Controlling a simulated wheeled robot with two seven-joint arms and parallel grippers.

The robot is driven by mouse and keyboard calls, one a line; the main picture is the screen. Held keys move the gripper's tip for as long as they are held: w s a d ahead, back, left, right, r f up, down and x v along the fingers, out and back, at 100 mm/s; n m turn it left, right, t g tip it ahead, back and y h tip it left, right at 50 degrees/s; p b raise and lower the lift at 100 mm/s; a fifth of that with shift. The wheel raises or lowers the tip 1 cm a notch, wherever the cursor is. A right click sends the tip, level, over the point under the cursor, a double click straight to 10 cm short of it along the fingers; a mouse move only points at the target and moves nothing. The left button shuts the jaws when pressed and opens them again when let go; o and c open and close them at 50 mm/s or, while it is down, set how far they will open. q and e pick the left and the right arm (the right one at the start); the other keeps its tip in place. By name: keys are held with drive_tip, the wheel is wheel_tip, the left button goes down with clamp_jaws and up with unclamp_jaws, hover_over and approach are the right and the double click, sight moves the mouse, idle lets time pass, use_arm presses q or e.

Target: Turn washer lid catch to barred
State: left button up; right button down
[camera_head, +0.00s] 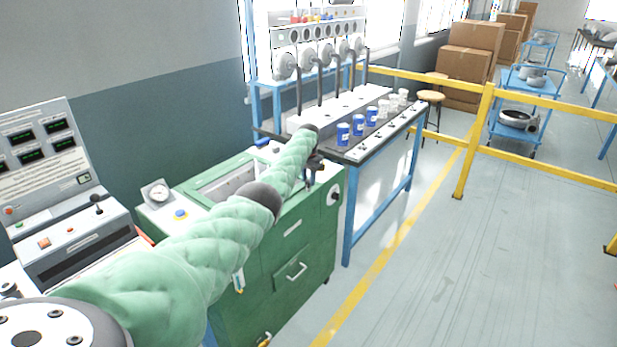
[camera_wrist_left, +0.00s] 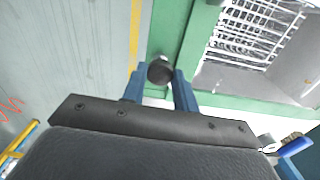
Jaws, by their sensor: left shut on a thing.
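The green washer (camera_head: 312,235) stands at the middle of the head view, with its open-looking top basin to the left of my arm. My left gripper (camera_head: 311,180) is at the washer's right top edge, partly hidden behind its own wrist. In the left wrist view, the two blue fingers of my left gripper (camera_wrist_left: 161,82) are closed around a dark round knob (camera_wrist_left: 160,69), which appears to be the lid catch, beside the green rim. The catch's setting marks cannot be read. My right gripper is in neither view.
A wire rack (camera_wrist_left: 255,32) lies inside the washer's basin. A bench (camera_head: 372,148) with blue cups (camera_head: 343,133) stands right behind the washer. A control console (camera_head: 75,240) is at the left. Yellow rails (camera_head: 475,140) bound the clear floor at the right.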

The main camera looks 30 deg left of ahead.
sight(308, 180)
use_arm(q)
drive_tip(key=n, duration=0.2)
drive_tip(key=shift+r+n+p, duration=0.1)
drive_tip(key=shift+n+p, duration=0.2)
drive_tip(key=shift+n, duration=0.1)
drive_tip(key=n, duration=0.2)
drive_tip(key=shift+n, duration=0.3)
drive_tip(key=n+p, duration=0.1)
drive_tip(key=n, duration=0.2)
drive_tip(key=shift+n, duration=0.4)
drive_tip(key=o, duration=0.9)
drive_tip(key=shift+o, duration=0.4)
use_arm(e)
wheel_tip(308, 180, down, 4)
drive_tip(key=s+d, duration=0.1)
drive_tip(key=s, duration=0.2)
use_arm(q)
drive_tip(key=shift+r, duration=0.15)
wheel_tip(308, 180, up, 6)
drive_tip(key=shift+r+b, duration=0.2)
drive_tip(key=shift+b, duration=0.6)
drive_tip(key=shift+r, duration=0.45)
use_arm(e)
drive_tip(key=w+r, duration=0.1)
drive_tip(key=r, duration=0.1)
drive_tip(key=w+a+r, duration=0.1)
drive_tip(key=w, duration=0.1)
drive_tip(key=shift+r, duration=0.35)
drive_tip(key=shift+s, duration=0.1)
